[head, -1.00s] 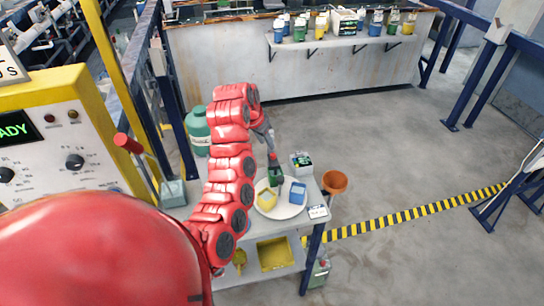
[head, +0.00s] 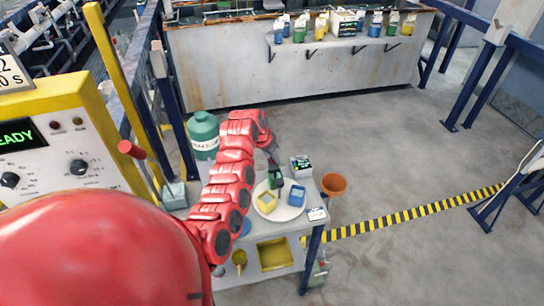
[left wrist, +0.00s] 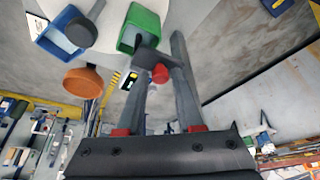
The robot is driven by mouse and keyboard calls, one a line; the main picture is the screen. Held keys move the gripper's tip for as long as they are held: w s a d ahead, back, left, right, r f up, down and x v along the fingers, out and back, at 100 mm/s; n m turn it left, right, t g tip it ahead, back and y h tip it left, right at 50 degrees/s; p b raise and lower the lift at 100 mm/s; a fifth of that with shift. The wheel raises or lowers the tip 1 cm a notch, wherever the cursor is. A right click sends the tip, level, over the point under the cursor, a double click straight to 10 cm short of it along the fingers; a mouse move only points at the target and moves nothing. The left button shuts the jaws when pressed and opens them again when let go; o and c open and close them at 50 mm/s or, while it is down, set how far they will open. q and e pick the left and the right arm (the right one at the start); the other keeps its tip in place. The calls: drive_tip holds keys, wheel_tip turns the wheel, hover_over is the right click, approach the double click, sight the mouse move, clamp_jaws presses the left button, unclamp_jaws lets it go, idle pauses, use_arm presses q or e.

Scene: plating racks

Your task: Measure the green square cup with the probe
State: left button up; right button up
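The green square cup (head: 276,181) stands at the back of a round white plate (head: 285,213) on a small table. In the left wrist view the green cup (left wrist: 142,26) lies just beyond the fingertips. My left gripper (head: 272,160) is directly above the cup in the head view, its tips partly hidden by the arm. In the left wrist view my left gripper (left wrist: 165,58) has its fingers closed in around a dark grey piece with a red end (left wrist: 160,73), which looks like the probe. Whether its tip touches the cup is not clear. My right gripper is not in view.
The yellow cup (head: 267,201) and blue cup (head: 297,196) share the plate. A small meter box (head: 301,166) stands behind, and an orange funnel (head: 333,184) is at the table's right. A green jug (head: 203,135) is at the left. Open floor lies to the right.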

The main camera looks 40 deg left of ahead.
use_arm(q)
clamp_jaws()
idle(1.2)
